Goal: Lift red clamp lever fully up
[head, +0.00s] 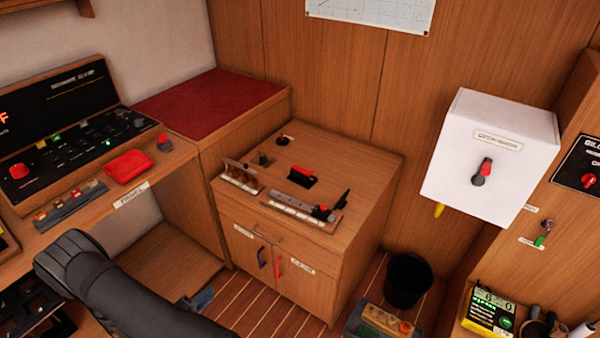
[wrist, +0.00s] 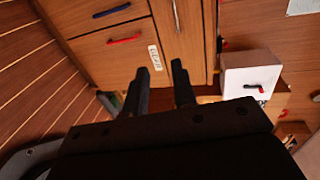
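A small red lever on a black base (head: 300,177) lies low on the top of the wooden cabinet (head: 350,160). A fitting with a pale strip and upright black levers (head: 325,208) sits at the cabinet's front right edge, with a small red part among them. I cannot tell for certain which of these red parts is the clamp lever. My gripper (wrist: 162,82) shows in the wrist view with two dark fingers apart and nothing between them. The wrist view faces the cabinet's front; its top is not clearly visible there. My dark arm reaches in at the head view's lower left.
A white wall box (head: 490,155) with a red and black switch hangs to the right. A black bin (head: 407,280) and a box of buttons (head: 385,322) stand on the floor.

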